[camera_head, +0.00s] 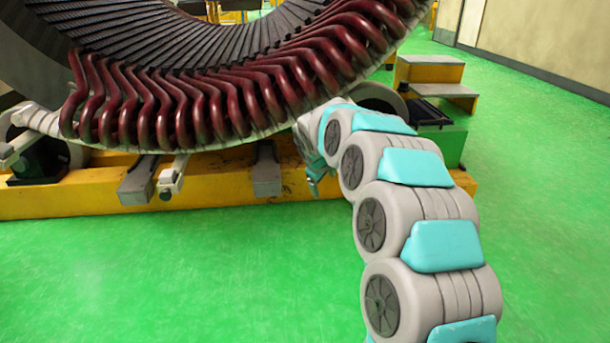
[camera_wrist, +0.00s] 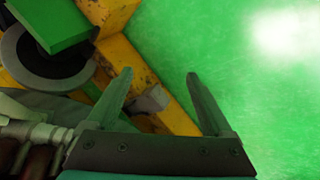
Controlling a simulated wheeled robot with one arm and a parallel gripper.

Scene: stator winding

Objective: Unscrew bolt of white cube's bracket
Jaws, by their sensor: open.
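A white bracket (camera_head: 172,176) sits on the yellow beam, below the red coils, left of centre in the head view. A dark round piece (camera_head: 165,195) shows at its lower front end; I cannot tell whether it is the bolt. My gripper (camera_head: 314,180) is to the right of the bracket, partly hidden by my arm, at the front of the beam. In the wrist view my gripper (camera_wrist: 158,73) is open, with nothing held between its two fingers. A grey block (camera_wrist: 152,101) on the beam shows between and behind the fingers. No white cube is clearly visible.
The stator (camera_head: 190,100) with red coils overhangs the yellow beam (camera_head: 80,195). Grey blocks (camera_head: 138,182) and (camera_head: 266,172) flank the white bracket. Yellow steps (camera_head: 430,75) stand at the right rear. In the wrist view a roller (camera_wrist: 48,65) is at left. The green floor in front is clear.

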